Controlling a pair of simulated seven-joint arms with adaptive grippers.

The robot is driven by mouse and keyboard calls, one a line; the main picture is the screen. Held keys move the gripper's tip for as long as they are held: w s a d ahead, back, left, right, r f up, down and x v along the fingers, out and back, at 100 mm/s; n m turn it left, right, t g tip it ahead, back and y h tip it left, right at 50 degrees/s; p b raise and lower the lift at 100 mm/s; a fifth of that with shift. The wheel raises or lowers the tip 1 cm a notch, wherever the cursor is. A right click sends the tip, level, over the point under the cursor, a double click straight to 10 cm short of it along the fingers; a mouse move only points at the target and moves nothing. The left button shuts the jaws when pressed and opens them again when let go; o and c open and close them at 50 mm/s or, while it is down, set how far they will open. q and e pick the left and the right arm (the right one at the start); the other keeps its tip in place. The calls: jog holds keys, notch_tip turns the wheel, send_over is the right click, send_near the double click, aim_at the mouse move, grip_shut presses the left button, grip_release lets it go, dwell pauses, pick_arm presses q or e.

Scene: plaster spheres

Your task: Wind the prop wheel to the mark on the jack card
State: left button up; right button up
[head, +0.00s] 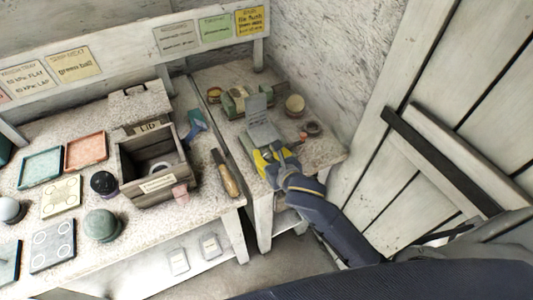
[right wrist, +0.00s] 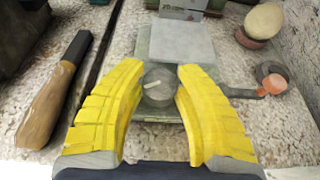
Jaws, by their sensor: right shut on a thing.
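The prop wheel (right wrist: 158,86) is a small grey round knob with a pale pointer line, seen in the right wrist view. The pointer slants up to the right there. It sits at the near end of a jack with a pale grey plate (right wrist: 180,43), which also shows in the head view (head: 262,128). My right gripper (right wrist: 160,72), also in the head view (head: 268,157), has its yellow fingers shut on the wheel from both sides. A yellow card (head: 250,21) on the back rail mentions a mark; its small writing is too blurred to read fully. My left gripper is not in view.
A wooden-handled tool (right wrist: 52,92) lies left of the gripper, by the gap between the benches. A pale round thing (right wrist: 264,21) and an orange-ended scoop (right wrist: 272,84) lie to the right. An open box (head: 130,165) stands on the left bench (head: 215,207).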

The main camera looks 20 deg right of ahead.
jog(key=shift+h, duration=0.3)
jog(key=m+h, duration=0.3)
jog(key=shift+a+m+h, duration=0.1)
jog(key=shift+m+h, duration=0.2)
jog(key=shift+m, duration=0.1)
jog(key=shift+m+g+h, duration=0.8)
jog(key=shift+m+h, duration=1.1)
jog(key=shift+h, duration=0.3)
jog(key=shift+h, duration=0.3)
jog(key=o, duration=1.2)
